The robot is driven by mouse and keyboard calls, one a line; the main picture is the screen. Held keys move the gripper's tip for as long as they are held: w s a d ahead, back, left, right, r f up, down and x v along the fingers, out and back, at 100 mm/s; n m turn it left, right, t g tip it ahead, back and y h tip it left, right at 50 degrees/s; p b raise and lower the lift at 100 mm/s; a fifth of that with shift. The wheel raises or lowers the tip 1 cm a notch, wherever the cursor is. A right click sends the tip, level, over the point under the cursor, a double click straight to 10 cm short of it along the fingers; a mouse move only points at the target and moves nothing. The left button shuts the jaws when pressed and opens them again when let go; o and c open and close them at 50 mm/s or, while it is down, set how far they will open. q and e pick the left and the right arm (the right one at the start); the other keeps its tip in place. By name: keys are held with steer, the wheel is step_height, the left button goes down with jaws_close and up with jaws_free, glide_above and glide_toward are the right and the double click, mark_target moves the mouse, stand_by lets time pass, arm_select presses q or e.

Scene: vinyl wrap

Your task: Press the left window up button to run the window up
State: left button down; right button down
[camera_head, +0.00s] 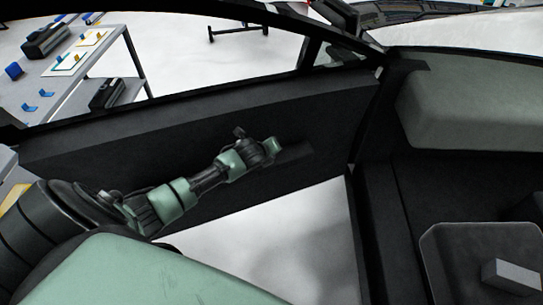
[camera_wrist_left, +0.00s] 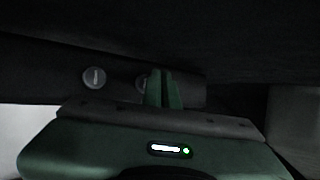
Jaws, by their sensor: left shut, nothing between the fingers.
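My left gripper (camera_head: 272,147) reaches across to the inside of the dark car door (camera_head: 325,115), at a dark ledge (camera_head: 298,153) on the door panel. In the left wrist view, its two green fingers (camera_wrist_left: 163,89) are together with nothing between them. A round grey button (camera_wrist_left: 94,77) with a light upright mark sits on a dark panel to the left of the fingers. A second round button (camera_wrist_left: 141,83) is just left of the fingertips and partly hidden by them. I cannot tell whether the fingertips touch it. The window opening (camera_head: 215,60) is above the door panel; I cannot make out any glass edge.
The dark door frame (camera_head: 275,22) arches above the window opening. A grey dashboard (camera_head: 470,110) is at the right, with a grey box (camera_head: 511,275) below it. Outside stands a table (camera_head: 75,75) with blue and yellow parts. Pale floor shows below the door.

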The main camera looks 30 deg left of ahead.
arm_select(q)
steer(key=shift+f, duration=0.35)
